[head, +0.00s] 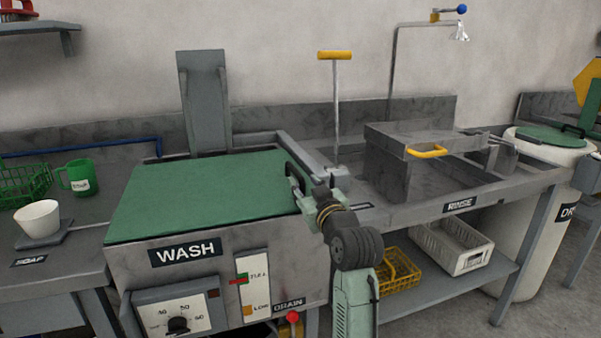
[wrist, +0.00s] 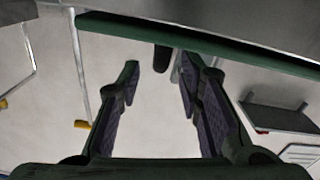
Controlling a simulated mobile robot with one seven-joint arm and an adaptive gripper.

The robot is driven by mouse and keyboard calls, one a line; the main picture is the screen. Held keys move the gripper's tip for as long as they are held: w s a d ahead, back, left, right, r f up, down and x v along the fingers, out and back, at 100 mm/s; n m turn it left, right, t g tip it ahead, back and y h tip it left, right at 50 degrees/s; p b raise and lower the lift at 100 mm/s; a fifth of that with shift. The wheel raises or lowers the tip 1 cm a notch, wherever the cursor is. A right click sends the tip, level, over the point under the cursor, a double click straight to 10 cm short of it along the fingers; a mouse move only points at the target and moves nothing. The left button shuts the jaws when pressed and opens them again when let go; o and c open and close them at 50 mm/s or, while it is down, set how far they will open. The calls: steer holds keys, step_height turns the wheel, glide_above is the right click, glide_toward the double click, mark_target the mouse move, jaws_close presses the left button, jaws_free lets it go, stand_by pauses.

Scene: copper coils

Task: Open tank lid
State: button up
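The green lid (head: 205,190) lies over the tank marked WASH (head: 130,265) in the head view. A dark handle (head: 291,172) stands at its right edge. My gripper (head: 312,190) is at that right edge, close beside the handle. In the wrist view the lid's green edge (wrist: 235,52) crosses the top. The dark handle end (wrist: 161,58) shows between the tips of my gripper (wrist: 160,78), whose fingers are spread apart. I cannot tell whether either finger touches the handle.
A yellow-handled T-bar (head: 335,56) stands behind my gripper. A grey upright panel (head: 204,100) stands behind the lid. A green mug (head: 78,177) and white bowl (head: 38,218) are at left.

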steer(key=p+x, duration=0.1)
steer(key=x, duration=0.5)
steer(key=shift+w, duration=0.15)
steer(key=shift+c, duration=0.2)
jaws_close()
stand_by(0.5)
